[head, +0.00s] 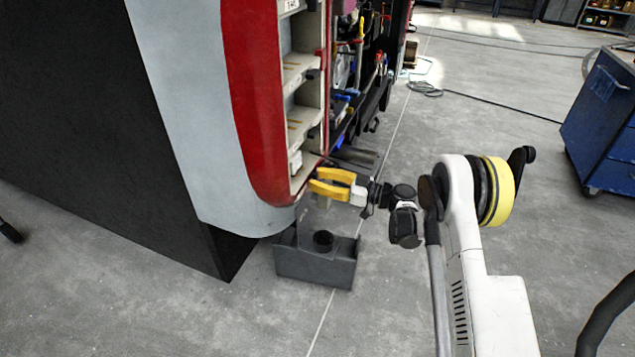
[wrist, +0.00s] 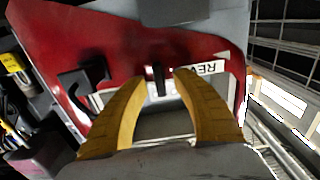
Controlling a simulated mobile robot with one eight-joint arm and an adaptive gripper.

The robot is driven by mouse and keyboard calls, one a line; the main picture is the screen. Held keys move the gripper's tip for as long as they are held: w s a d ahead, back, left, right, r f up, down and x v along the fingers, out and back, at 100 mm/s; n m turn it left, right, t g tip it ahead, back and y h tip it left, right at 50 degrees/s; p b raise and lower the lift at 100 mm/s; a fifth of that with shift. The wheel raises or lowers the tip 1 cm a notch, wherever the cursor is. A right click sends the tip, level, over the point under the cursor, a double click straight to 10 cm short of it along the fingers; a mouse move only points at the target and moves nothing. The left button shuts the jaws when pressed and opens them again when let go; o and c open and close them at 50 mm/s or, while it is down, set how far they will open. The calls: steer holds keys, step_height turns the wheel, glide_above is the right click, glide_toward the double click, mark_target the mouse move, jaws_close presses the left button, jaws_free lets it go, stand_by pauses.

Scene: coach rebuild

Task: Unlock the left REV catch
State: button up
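In the wrist view a red panel carries a white label strip with the letters REV (wrist: 202,70), seen turned over. A small dark upright lever (wrist: 158,80), probably the REV catch, stands beside the letters. My gripper (wrist: 160,78) is open, with its two yellow fingers on either side of this lever. I cannot tell whether they touch it. In the head view my gripper (head: 315,180) is at the lower end of the red-edged frame (head: 262,150); the catch cannot be made out there. I cannot tell whether the catch is locked.
A black bracket (wrist: 84,80) sits on the red panel left of the fingers. In the head view a grey open box (head: 315,268) stands on the floor below my gripper. Cream shelves (head: 300,70) rise above it. A blue cabinet (head: 600,120) is at the right; floor between is mostly clear.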

jaws_close()
steer(key=shift+m, duration=0.3)
steer(key=m, duration=0.3)
steer(key=shift+w+m, duration=0.1)
steer(key=shift+m, duration=0.2)
steer(key=m, duration=0.9)
steer(key=shift+w+f, duration=0.1)
steer(key=m, duration=0.4)
steer(key=shift+f+m, duration=0.1)
steer(key=shift+m, duration=0.2)
